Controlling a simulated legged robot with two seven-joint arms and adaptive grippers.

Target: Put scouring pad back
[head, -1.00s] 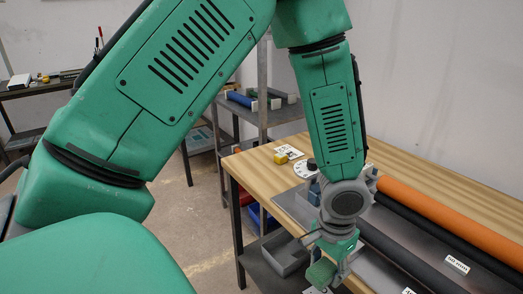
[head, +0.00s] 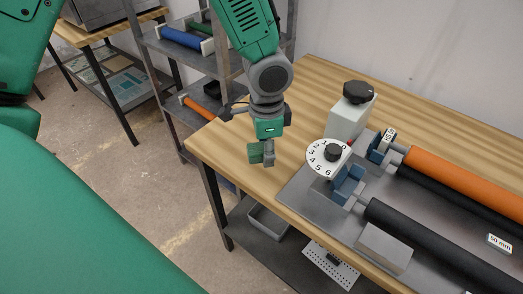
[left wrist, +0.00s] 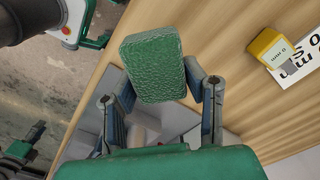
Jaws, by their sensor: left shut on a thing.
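The green scouring pad (head: 255,153) is held by my left gripper (head: 268,150) near the table's left end, in the head view. The pad appears above the wooden top; the exact height is unclear. In the left wrist view the pad (left wrist: 152,68) shows its rough green face between the two fingers of my left gripper (left wrist: 158,97), which is shut on it. A grey bin (head: 268,222) sits on the shelf under the table. My right gripper is not in view.
A roller machine with a numbered dial (head: 322,157), an orange roller (head: 465,183) and a black roller (head: 425,233) stands to the right. A yellow block (left wrist: 272,47) and a printed card (left wrist: 303,58) lie on the table. A perforated plate (head: 330,264) is on the lower shelf.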

